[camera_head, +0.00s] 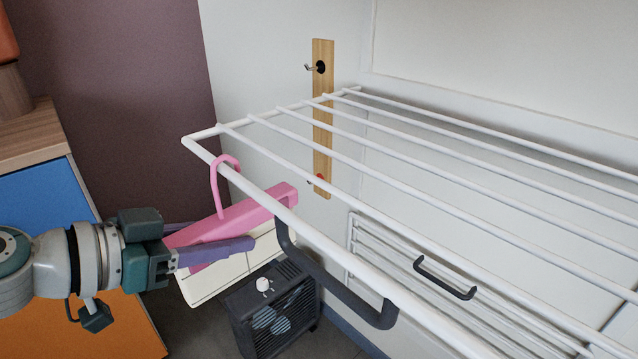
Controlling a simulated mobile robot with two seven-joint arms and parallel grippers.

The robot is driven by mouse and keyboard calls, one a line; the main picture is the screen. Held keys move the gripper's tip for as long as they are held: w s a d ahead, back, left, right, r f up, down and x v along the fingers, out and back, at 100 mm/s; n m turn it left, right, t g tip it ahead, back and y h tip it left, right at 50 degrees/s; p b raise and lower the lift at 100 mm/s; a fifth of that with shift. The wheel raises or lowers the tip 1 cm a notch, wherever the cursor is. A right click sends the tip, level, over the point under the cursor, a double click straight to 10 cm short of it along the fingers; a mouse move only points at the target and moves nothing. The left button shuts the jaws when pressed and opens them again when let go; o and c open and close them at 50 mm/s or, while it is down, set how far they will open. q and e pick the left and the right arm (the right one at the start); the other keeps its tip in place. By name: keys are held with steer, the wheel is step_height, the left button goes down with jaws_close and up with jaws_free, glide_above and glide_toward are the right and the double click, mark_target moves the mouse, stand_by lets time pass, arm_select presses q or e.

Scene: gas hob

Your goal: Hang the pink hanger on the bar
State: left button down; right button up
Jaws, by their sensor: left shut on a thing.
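The pink hanger (262,206) is in my left gripper (222,238), which is shut on its body with purple fingers. The hanger's hook (216,185) points up, and its curved top overlaps the front white bar (258,196) of the drying rack near the rack's left corner. I cannot tell whether the hook rests on the bar or is only in line with it. Part of the hanger is hidden behind the gripper finger. My right gripper is not in view.
A dark handle (335,285) hangs below the front bar, and another (447,280) is farther right. A black heater (275,312) stands on the floor below. A wooden strip with hooks (322,120) is on the wall. A blue and orange cabinet (45,205) stands left.

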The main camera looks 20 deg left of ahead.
arm_select(q)
steer(key=shift+c, duration=2)
jaws_free()
